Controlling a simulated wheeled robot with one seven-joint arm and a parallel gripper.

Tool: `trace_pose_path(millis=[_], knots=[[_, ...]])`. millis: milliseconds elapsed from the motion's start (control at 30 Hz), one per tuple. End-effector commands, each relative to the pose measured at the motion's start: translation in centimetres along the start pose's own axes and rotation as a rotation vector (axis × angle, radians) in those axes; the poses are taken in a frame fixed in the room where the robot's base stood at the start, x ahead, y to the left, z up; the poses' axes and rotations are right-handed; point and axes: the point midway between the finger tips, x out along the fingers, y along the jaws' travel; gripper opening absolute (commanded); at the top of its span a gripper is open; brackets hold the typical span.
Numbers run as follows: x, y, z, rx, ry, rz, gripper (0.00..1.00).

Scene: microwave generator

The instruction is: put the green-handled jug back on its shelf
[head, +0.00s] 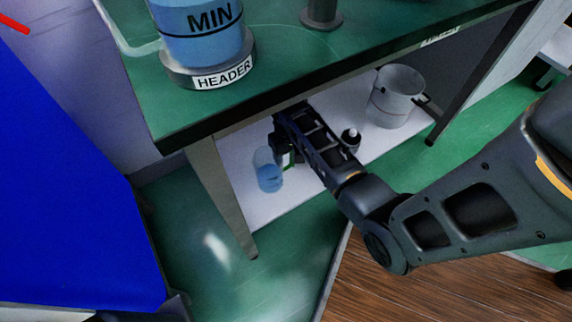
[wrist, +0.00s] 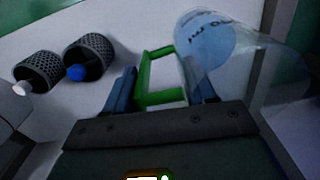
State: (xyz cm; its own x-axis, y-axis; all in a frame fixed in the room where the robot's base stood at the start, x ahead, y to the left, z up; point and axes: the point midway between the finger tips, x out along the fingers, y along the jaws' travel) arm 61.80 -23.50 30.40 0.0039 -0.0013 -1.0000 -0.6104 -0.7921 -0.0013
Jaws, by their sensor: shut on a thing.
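The clear jug (head: 268,172) holds blue liquid and has a green handle. In the head view it is near the left end of the white lower shelf (head: 228,160) under the green bench, and looks about upright. I cannot tell whether its base touches the shelf. My gripper (head: 286,150) reaches in under the bench top and is shut on the green handle. In the wrist view the handle (wrist: 146,82) lies between the two fingers of my gripper (wrist: 158,90), and the jug body (wrist: 210,55) is on the right. The far finger is partly hidden in the head view.
A clear bucket (head: 396,96) stands on the shelf's right part. Two dark mesh-covered cylinders (wrist: 90,55) show in the wrist view. The bench leg (head: 222,195) is just left of the jug.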

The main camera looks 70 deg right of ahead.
Motion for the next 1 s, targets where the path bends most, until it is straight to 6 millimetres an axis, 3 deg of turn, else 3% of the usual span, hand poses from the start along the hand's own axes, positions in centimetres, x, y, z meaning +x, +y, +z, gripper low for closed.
trace_pose_path(millis=[167,433,833,867,1000], knots=[[0.7,-0.1,-0.6,0.0,0.0,0.0,0.0],[4.2,-0.1,-0.5,0.0,0.0,0.0,0.0],[4.4,-0.1,-0.5,0.0,0.002,0.0,0.0],[4.5,-0.1,-0.5,0.0,0.001,0.0,0.56],[4.5,-0.1,-0.5,0.0,0.001,0.0,0.69]])
